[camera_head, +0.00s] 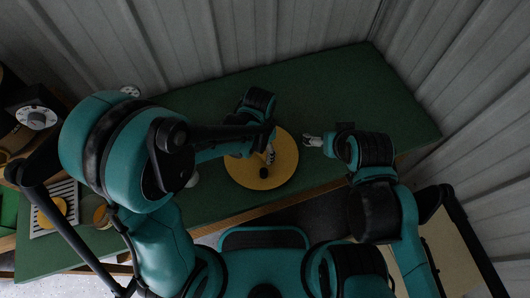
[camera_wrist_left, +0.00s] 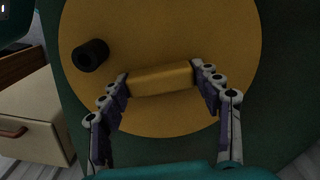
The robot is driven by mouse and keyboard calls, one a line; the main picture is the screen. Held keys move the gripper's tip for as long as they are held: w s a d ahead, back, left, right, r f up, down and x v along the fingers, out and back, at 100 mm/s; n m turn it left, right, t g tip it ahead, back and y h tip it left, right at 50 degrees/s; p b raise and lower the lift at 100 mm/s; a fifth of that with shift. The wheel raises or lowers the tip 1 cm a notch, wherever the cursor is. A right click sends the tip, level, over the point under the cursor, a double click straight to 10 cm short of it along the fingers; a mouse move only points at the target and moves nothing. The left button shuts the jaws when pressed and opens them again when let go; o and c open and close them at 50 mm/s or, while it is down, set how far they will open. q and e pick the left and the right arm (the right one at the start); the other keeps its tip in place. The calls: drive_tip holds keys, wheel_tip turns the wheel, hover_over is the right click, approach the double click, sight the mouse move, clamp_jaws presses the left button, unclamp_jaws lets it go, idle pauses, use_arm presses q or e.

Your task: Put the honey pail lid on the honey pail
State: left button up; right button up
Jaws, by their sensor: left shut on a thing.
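A large round yellow disc, which looks like the honey pail lid (camera_head: 284,170), shows over the front of the green table in the head view. It also fills much of the left wrist view (camera_wrist_left: 170,120). A raised yellow bar (camera_wrist_left: 160,78), like a handle, crosses it, and a short black cylinder (camera_wrist_left: 91,55) stands out near its edge. My left gripper (camera_wrist_left: 163,80) is shut on the bar; in the head view this gripper (camera_head: 269,150) is over the disc. No pail body shows clearly; whether one is under the disc I cannot tell. My right gripper (camera_head: 308,141) is beside the disc's right edge, apparently apart from it; its opening is unclear.
The green table (camera_head: 385,95) is clear at the back and right, against corrugated walls. At the left are a slatted rack (camera_head: 66,190) with a small yellow round thing (camera_head: 52,212), and a small amber item (camera_head: 102,217). A drawer unit (camera_wrist_left: 30,120) shows in the left wrist view.

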use_arm(q)
drive_tip(key=shift+r+p, duration=0.45)
drive_tip(key=shift+r, duration=0.3)
drive_tip(key=shift+r+p, duration=1.95)
drive_tip(key=shift+r, duration=0.55)
